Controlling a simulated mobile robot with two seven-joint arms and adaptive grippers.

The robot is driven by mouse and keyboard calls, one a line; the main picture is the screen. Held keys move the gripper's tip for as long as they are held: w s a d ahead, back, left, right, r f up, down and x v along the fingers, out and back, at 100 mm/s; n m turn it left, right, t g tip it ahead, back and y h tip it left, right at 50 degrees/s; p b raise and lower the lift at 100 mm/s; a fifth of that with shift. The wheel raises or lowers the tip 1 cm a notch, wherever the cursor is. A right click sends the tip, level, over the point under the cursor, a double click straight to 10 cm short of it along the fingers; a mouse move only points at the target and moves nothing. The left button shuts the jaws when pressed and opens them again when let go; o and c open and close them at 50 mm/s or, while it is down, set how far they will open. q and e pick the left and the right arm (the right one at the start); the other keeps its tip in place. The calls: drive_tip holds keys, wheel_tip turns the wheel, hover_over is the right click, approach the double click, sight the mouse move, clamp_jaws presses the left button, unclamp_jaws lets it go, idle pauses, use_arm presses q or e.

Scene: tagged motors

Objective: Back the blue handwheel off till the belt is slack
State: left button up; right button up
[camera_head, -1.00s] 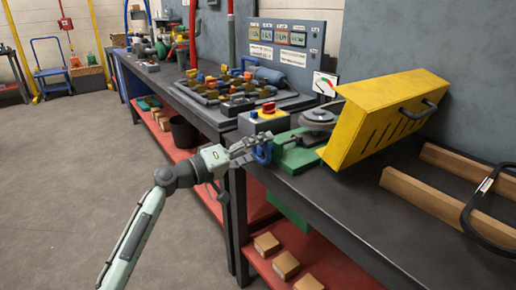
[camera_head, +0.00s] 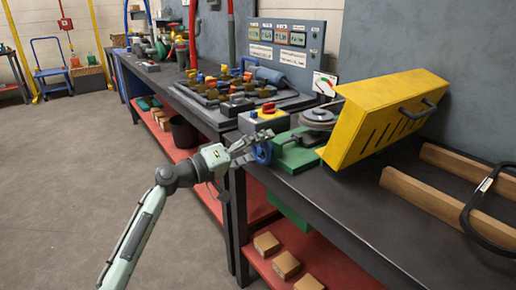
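The blue handwheel (camera_head: 262,153) is at the front end of the green machine base (camera_head: 297,152), at the bench edge. My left gripper (camera_head: 252,143) is at the handwheel, with its fingers at the wheel's upper left rim. The image is too small to tell whether the fingers are closed on the rim. A grey pulley (camera_head: 318,117) sits on the green base, partly behind the yellow guard (camera_head: 385,118). The belt cannot be made out clearly. A small white gauge card with a coloured dial (camera_head: 324,84) stands behind the pulley. My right gripper is not in view.
A control box with a red button (camera_head: 268,109) stands just behind the handwheel. A tray of coloured parts (camera_head: 240,90) lies farther left on the bench. The bench front (camera_head: 330,190) is bare.

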sight(257, 146)
use_arm(q)
drive_tip(key=shift+s+d+f+g, duration=0.15)
drive_tip(key=shift+s+f+g, duration=0.05)
drive_tip(key=shift+f, duration=0.25)
drive_tip(key=shift+s+d+f+g, duration=0.15)
drive_tip(key=shift+s+f+g, duration=0.05)
drive_tip(key=shift+f, duration=0.25)
drive_tip(key=shift+w+a+r, duration=0.15)
drive_tip(key=shift+w+r, duration=0.05)
drive_tip(key=shift+r, duration=0.35)
drive_tip(key=shift+s+a+f, duration=0.1)
drive_tip(key=shift+a+f, duration=0.15)
drive_tip(key=shift+a, duration=0.2)
drive_tip(key=shift+s+a, duration=0.2)
drive_tip(key=shift+a, duration=0.2)
drive_tip(key=shift+s+a, duration=0.15)
drive_tip(key=shift+a, duration=0.1)
drive_tip(key=shift+s+a+r+t, duration=0.2)
drive_tip(key=shift+s+a+r, duration=0.15)
drive_tip(key=shift+s+a, duration=0.25)
drive_tip(key=shift+s+a+r+t, duration=0.2)
drive_tip(key=shift+s+a+r, duration=0.15)
drive_tip(key=shift+a, duration=0.3)
drive_tip(key=shift+s+a, duration=0.2)
drive_tip(key=shift+a, duration=0.05)
drive_tip(key=shift+a+f, duration=0.1)
drive_tip(key=shift+f, duration=0.05)
drive_tip(key=shift+b+v, duration=0.4)
drive_tip(key=shift+v, duration=1)
